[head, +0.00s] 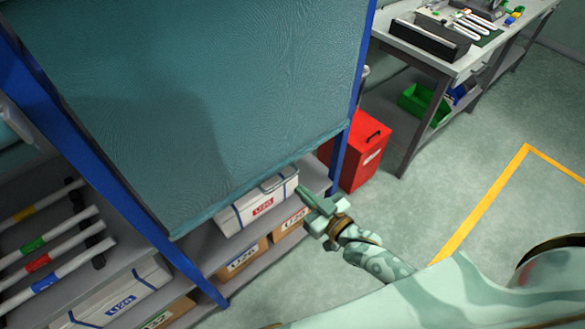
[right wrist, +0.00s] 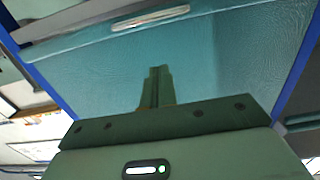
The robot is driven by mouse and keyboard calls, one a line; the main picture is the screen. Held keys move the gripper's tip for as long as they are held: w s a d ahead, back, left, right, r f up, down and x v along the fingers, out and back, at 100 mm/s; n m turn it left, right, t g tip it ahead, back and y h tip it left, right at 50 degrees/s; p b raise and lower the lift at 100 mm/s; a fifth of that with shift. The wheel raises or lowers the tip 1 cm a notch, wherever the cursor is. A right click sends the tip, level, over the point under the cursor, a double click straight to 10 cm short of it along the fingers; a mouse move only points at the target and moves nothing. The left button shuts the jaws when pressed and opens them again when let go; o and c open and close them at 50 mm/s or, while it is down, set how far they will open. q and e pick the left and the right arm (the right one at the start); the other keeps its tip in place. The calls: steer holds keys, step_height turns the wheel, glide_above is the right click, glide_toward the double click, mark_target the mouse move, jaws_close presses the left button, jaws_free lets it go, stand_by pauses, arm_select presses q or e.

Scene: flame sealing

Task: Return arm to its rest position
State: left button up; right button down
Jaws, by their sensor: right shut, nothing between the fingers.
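My right gripper (head: 318,203) is in the middle of the head view, in front of the lower right corner of a teal cover (head: 215,90) on a blue-framed shelf. Its fingers are together and nothing is between them. In the right wrist view the closed fingers (right wrist: 157,86) point toward the same teal cover (right wrist: 95,80), and I cannot tell how far apart they are. My right arm runs from the gripper to the lower right of the head view. My left gripper is not in view.
Boxes (head: 257,204) stand on the shelf below the cover. A red bin (head: 361,150) stands right of the shelf's blue post (head: 350,120). A workbench (head: 440,62) with tools and a green crate (head: 420,102) is behind. The floor with a yellow line (head: 485,210) is clear.

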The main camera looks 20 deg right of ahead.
steer(key=s+d+f+g+h, duration=0.2)
steer(key=s+d+f+g, duration=0.25)
steer(key=s+f, duration=0.6)
steer(key=s+d+f+g+h, duration=0.4)
steer(key=s+f, duration=0.4)
steer(key=f, duration=0.6)
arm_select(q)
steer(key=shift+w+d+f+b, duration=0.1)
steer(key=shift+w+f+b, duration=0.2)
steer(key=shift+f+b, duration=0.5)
arm_select(e)
steer(key=s+f+g, duration=0.3)
steer(key=s+f, duration=0.2)
steer(key=s, duration=0.5)
steer(key=s+f+g, duration=0.4)
steer(key=s+f, duration=0.1)
steer(key=s, duration=0.5)
steer(key=shift+s+a+f, duration=0.25)
steer(key=shift+a+f, duration=0.15)
steer(key=shift+a, duration=0.05)
